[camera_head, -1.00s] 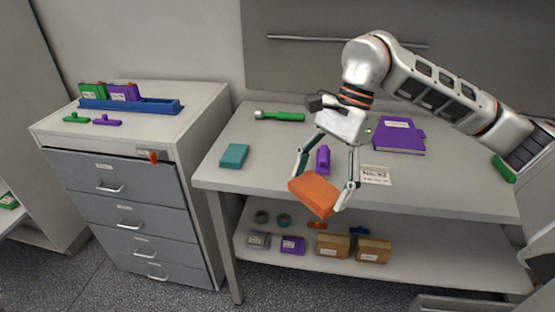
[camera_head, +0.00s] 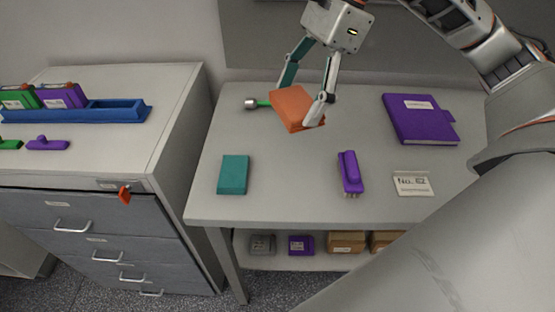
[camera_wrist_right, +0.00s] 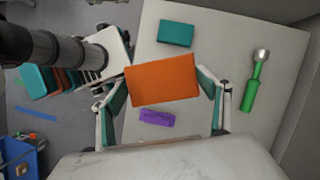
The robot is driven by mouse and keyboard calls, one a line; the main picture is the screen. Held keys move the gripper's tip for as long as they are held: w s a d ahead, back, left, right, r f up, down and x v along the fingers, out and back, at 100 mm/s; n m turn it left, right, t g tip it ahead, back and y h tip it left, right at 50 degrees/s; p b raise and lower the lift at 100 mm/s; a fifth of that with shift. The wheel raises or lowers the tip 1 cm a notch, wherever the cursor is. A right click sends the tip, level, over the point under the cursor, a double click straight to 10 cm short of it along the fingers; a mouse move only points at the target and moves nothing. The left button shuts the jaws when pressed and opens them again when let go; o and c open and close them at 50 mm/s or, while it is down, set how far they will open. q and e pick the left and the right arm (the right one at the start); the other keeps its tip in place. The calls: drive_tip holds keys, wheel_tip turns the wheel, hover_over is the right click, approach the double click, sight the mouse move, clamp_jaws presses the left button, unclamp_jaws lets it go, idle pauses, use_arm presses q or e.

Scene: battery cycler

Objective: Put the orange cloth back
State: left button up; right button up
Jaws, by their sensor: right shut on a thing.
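The orange cloth (camera_head: 294,106) is a folded block held in my right gripper (camera_head: 305,104), above the back part of the table. In the right wrist view the orange cloth (camera_wrist_right: 162,80) sits between the two fingers of the right gripper (camera_wrist_right: 162,82), which are shut on its ends. A teal folded cloth (camera_head: 233,174) lies on the table at the front left; it also shows in the right wrist view (camera_wrist_right: 176,33). My left gripper is in neither view.
The table (camera_head: 290,200) also bears a green-handled tool (camera_head: 262,103), a purple brush (camera_head: 350,173), a purple binder (camera_head: 420,119) and a label card (camera_head: 412,183). A drawer cabinet (camera_head: 150,130) with a blue rack (camera_head: 118,110) stands left. Boxes sit on the lower shelf.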

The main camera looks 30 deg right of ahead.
drive_tip(key=shift+w+f, duration=0.2)
hover_over(288, 179)
drive_tip(key=d, duration=0.1)
wheel_tip(288, 179, down, 7)
drive_tip(key=f, duration=0.4)
drive_tip(key=f+b, duration=0.1)
drive_tip(key=f, duration=0.3)
drive_tip(key=shift+s+d+f, duration=0.1)
drive_tip(key=shift+s+d, duration=0.1)
wheel_tip(288, 179, down, 4)
drive_tip(key=shift+f, duration=0.1)
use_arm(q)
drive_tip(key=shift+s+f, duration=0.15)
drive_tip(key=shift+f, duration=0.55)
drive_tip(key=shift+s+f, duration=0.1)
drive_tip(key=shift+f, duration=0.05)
use_arm(e)
drive_tip(key=shift+f, duration=0.15)
drive_tip(key=shift+f, duration=0.1)
drive_tip(key=o, duration=1)
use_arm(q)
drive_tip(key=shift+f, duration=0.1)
